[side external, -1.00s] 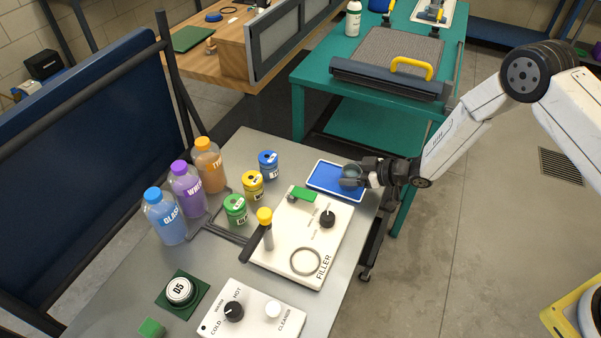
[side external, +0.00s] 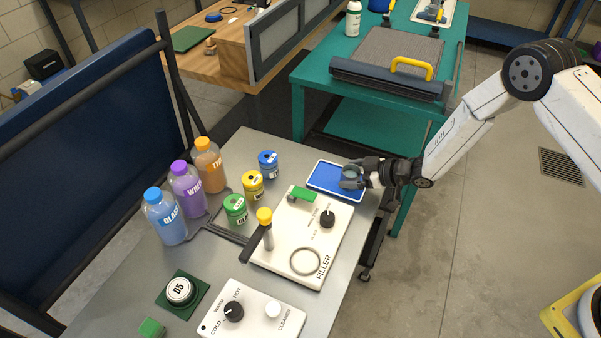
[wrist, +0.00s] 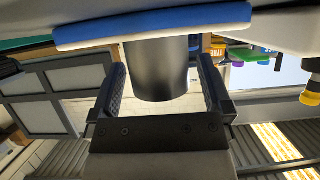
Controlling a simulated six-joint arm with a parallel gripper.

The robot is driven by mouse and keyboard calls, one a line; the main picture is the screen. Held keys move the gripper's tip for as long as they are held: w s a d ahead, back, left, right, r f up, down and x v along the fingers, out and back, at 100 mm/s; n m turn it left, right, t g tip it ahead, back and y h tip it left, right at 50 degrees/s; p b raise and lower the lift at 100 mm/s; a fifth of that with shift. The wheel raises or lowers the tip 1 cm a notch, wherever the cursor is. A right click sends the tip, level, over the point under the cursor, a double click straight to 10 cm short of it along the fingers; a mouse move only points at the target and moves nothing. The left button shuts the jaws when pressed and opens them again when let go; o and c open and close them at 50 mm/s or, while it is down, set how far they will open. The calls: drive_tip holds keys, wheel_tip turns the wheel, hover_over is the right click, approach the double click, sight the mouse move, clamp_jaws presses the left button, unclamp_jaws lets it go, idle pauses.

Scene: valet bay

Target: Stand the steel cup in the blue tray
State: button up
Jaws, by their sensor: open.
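The steel cup (wrist: 160,70) is a dark grey cylinder between my fingers in the wrist view. My gripper (wrist: 160,92) is open around it, with a gap visible at the right finger. The blue tray (wrist: 100,32) crosses the top of this upside-down view, and its rim hides the cup's base. In the side view the tray (side external: 325,178) lies at the table's far right corner. The cup (side external: 350,171) appears upright at the tray's right end, partly hidden by my gripper (side external: 352,177), which reaches in from the right.
Blue, yellow and green jars (side external: 252,185) and several bottles (side external: 187,190) stand to the left. A teal bench (side external: 330,85) is behind.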

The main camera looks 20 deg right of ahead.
drive_tip(key=v, duration=1.1)
drive_tip(key=shift+s+d+r, duration=0.15)
drive_tip(key=shift+s+d, duration=0.05)
idle(0.4)
drive_tip(key=s+d+r+m+g+h, duration=0.2)
drive_tip(key=s+d+r+m+h, duration=0.25)
drive_tip(key=d+r+h, duration=0.35)
drive_tip(key=s+a+r+m+g+h, duration=0.1)
drive_tip(key=s+r+m+g, duration=0.3)
drive_tip(key=s, duration=0.9)
drive_tip(key=shift+s+r, duration=0.2)
drive_tip(key=shift+r, duration=0.4)
drive_tip(key=shift+a+m, duration=0.1)
drive_tip(key=shift+m, duration=0.15)
